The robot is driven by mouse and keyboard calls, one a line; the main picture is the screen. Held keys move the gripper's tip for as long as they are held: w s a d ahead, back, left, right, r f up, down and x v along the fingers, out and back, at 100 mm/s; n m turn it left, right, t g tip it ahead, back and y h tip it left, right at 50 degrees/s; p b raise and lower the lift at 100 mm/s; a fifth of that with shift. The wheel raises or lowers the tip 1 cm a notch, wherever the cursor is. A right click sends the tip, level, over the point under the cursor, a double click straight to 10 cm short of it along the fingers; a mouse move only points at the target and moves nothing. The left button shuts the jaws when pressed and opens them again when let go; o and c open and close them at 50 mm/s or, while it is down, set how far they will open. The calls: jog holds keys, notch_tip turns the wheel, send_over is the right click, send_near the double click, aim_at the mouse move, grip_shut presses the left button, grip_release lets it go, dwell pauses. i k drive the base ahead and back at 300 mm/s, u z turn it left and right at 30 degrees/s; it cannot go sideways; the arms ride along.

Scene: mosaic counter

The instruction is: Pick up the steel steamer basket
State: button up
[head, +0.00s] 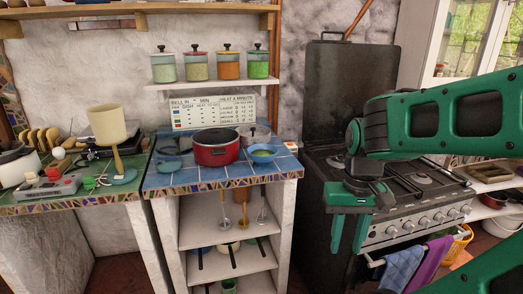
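A grey metal vessel that looks like the steel steamer basket (262,132) stands at the back right of the blue-tiled counter (177,182). The red pot (216,155) stands in front of it and to its left, and the blue bowl (263,156) stands in front, so its lower part is partly hidden. My gripper (349,236) hangs at the right, in front of the stove, with its fingers pointing down. The two green fingers are apart with nothing between them. It is to the right of the counter and well clear of the basket.
A shelf with several lidded jars (196,68) is above the counter. The stove (415,205) stands right of it. The green-topped counter (60,200) at left bears a cream lamp (108,124) and a grey device (48,188). Utensils hang below the blue counter's front edge.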

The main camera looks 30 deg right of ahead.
aim_at(253, 134)
jog(key=k, duration=0.6)
jog(key=u, duration=0.5)
jog(key=i, duration=1.9)
jog(key=z, duration=0.75)
jog(key=i, duration=0.3)
jog(key=z, duration=0.3)
